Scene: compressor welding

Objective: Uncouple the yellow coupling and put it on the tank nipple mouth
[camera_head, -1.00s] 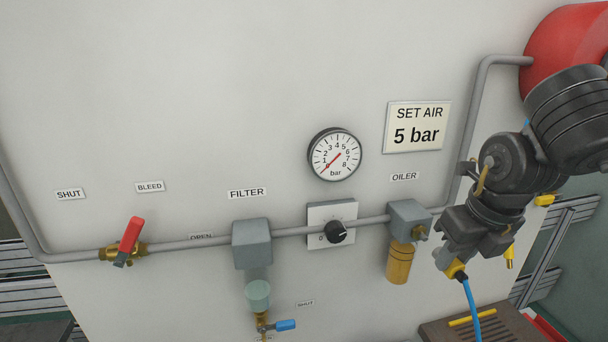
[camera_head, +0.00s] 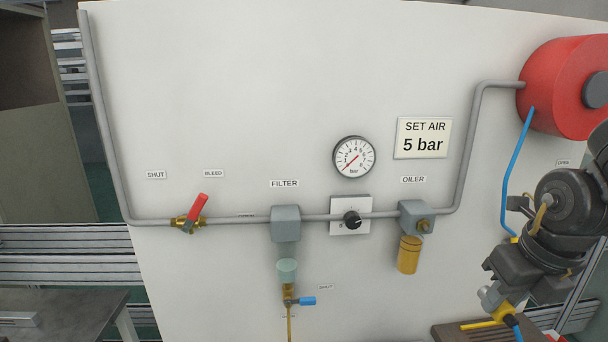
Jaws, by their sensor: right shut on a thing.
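My right gripper (camera_head: 492,300) comes in from the right and is shut on the yellow coupling (camera_head: 505,311) in the lower right of the head view. A blue hose (camera_head: 516,328) runs down from the coupling and out of the picture. The gripper and coupling are in front of the panel's lower right part, below and right of the oiler. The gripper hides part of the coupling, and whether it is joined to anything at its hidden end cannot be told. I cannot make out the tank nipple mouth. My left gripper is not in view.
A pale panel (camera_head: 230,110) carries a grey pipe (camera_head: 110,140), a red-handled valve (camera_head: 190,215), filter (camera_head: 286,222), gauge (camera_head: 354,157), regulator knob (camera_head: 352,220) and oiler (camera_head: 415,217). A red drum (camera_head: 550,90) is upper right. A brown slatted surface (camera_head: 450,333) lies below the gripper.

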